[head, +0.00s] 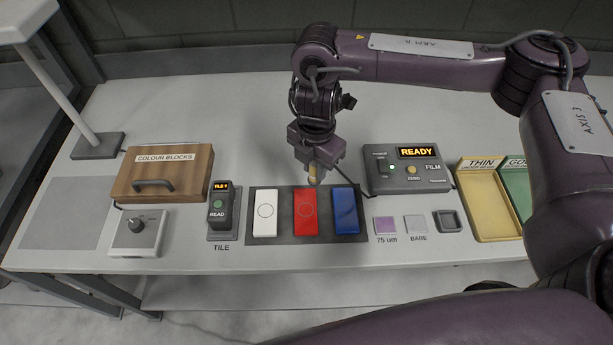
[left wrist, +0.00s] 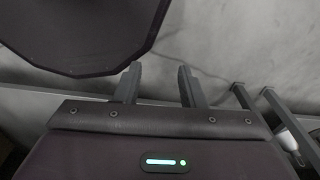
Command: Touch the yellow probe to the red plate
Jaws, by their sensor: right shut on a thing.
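The red plate (head: 305,212) lies on a dark tray (head: 283,233) between a white plate (head: 265,212) and a blue plate (head: 345,211). My right gripper (head: 317,166) is shut on the yellow probe (head: 317,176), which points down over the top end of the red plate. Whether the probe's tip touches the plate or hovers above it I cannot tell. My left gripper (left wrist: 159,82) shows only in the left wrist view, open and empty, with its two fingers apart.
A READY film gauge (head: 405,172) stands right of the tray, beside yellow (head: 487,200) and green bins. A READ device (head: 221,210) stands left of the tray. A wooden COLOUR BLOCKS box (head: 163,172) and a knob box (head: 138,234) are further left. A lamp post stands far left.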

